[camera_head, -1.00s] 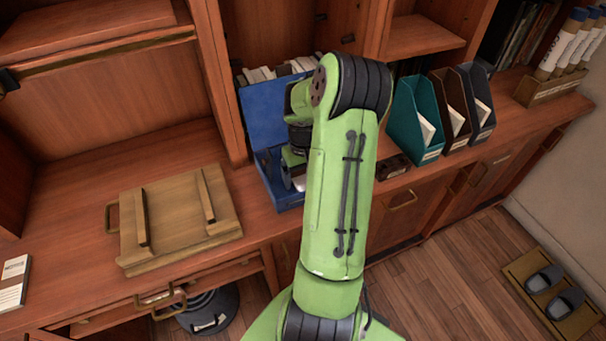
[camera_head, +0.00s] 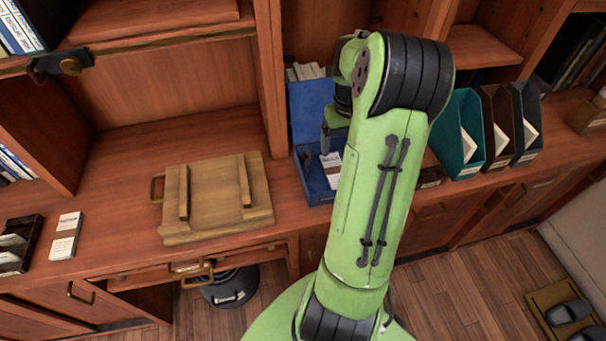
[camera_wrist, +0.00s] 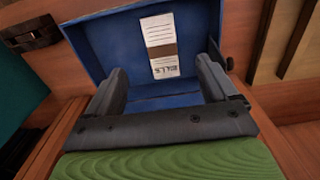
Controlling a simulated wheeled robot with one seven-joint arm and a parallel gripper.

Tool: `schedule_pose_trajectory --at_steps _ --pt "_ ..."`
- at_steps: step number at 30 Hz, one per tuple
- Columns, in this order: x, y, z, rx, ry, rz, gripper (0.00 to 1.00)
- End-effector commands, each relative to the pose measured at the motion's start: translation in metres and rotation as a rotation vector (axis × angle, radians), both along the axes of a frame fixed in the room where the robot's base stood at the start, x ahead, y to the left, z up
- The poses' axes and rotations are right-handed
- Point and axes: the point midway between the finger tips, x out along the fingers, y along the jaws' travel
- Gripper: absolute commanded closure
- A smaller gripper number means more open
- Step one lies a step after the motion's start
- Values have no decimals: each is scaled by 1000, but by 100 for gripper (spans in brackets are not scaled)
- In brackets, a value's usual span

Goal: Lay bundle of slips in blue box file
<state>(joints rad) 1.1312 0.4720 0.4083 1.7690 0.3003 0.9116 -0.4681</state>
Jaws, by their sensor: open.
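The blue box file (camera_head: 318,193) stands open on the counter, its lid (camera_head: 310,104) raised at the back. The bundle of slips (camera_head: 331,164), white with a brown band, lies inside it; it also shows in the wrist view (camera_wrist: 162,40) within the blue walls (camera_wrist: 100,45). My gripper (camera_wrist: 162,70) is open and empty, its two fingers apart, with the bundle visible beyond them and not between the pads. In the head view my arm hides most of the gripper and part of the box's right side.
A wooden board with two battens (camera_head: 215,195) lies on the counter left of the box. A white slip block (camera_head: 66,236) and a dark tray (camera_head: 16,245) are further left. Teal (camera_head: 462,135), brown and dark file holders stand to the right. An upright partition (camera_head: 271,80) rises beside the box.

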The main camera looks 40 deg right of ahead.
Motion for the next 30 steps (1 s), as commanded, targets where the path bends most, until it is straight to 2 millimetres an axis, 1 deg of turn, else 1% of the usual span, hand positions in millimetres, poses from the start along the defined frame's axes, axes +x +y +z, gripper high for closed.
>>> schedule_pose_trajectory --at_steps 2,4,5,6,8,9,11,12,14,15,18,21,23,30 --pt "6 13 11 -23 -3 29 14" --pt "15 39 31 -67 -10 79 14" --pt "19 55 43 -92 -18 107 14" --pt "22 79 59 -125 -32 147 14" --pt "21 117 80 -169 -63 200 14" --pt "17 142 93 -194 -92 235 14" --pt "7 179 109 -221 -145 287 14" --pt "-3 202 117 -232 -187 319 14" --pt "-21 234 126 -234 -256 371 14" --pt "-35 253 129 -225 -303 404 14" --pt "-64 285 129 -185 -403 470 14" --pt "-83 302 125 -145 -461 511 14" --pt "-88 306 124 -132 -477 522 14" --pt "-89 307 123 -129 -479 524 14"
